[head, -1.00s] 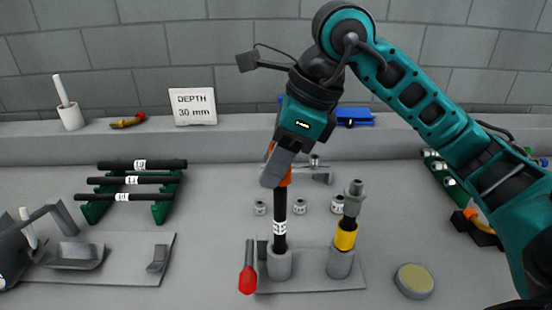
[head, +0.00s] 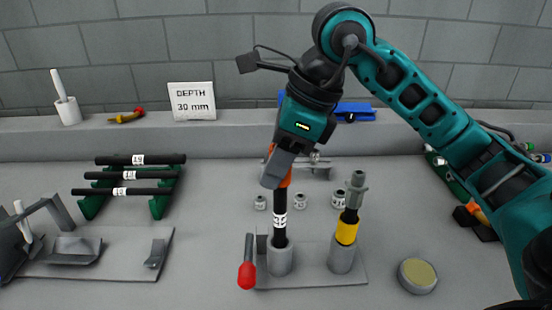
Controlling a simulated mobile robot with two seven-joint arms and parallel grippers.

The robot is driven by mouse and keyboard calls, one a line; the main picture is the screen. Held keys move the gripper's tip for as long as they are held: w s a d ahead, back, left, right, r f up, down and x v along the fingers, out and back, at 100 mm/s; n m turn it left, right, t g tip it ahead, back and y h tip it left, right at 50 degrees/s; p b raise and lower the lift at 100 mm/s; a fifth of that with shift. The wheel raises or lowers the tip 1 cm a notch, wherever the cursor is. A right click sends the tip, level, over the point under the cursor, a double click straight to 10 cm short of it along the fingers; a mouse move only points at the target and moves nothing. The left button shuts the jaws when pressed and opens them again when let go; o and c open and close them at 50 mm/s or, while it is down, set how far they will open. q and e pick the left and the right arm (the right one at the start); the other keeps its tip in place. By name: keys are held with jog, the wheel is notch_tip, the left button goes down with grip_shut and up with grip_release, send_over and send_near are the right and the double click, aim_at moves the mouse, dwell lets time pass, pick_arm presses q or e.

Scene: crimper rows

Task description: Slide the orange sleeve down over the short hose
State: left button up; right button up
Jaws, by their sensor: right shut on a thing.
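A black short hose (head: 280,228) with a white label stands upright in the left grey socket (head: 280,258) of a grey base plate. An orange sleeve (head: 285,180) is at the top of this hose. My right gripper (head: 277,170) is shut on the orange sleeve and hides much of it. I cannot tell how far the sleeve covers the hose. My left gripper is not in view.
Beside it, the right socket (head: 341,257) holds a hose with a yellow sleeve (head: 346,232) and a grey fitting (head: 355,188). A red-tipped lever (head: 247,275) stands at the plate's left. Labelled hoses (head: 130,175) lie on a green rack. A round pad (head: 417,275) lies right.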

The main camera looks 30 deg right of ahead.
aim_at(280, 198)
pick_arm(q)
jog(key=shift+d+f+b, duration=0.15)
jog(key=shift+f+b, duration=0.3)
pick_arm(e)
jog(key=shift+f, duration=0.6)
pick_arm(q)
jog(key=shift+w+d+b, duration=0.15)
jog(key=shift+b, duration=0.25)
pick_arm(e)
jog(key=shift+f, duration=0.45)
pick_arm(q)
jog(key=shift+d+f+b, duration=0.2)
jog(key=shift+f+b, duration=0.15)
jog(key=shift+b, duration=0.15)
pick_arm(e)
jog(key=shift+f, duration=0.5)
pick_arm(q)
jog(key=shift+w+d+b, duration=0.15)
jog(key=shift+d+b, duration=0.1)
jog(key=shift+b, duration=0.1)
pick_arm(e)
jog(key=shift+f, duration=0.4)
pick_arm(q)
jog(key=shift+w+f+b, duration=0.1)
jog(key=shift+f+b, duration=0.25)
jog(key=shift+b, duration=0.15)
pick_arm(e)
jog(key=shift+f, duration=0.55)
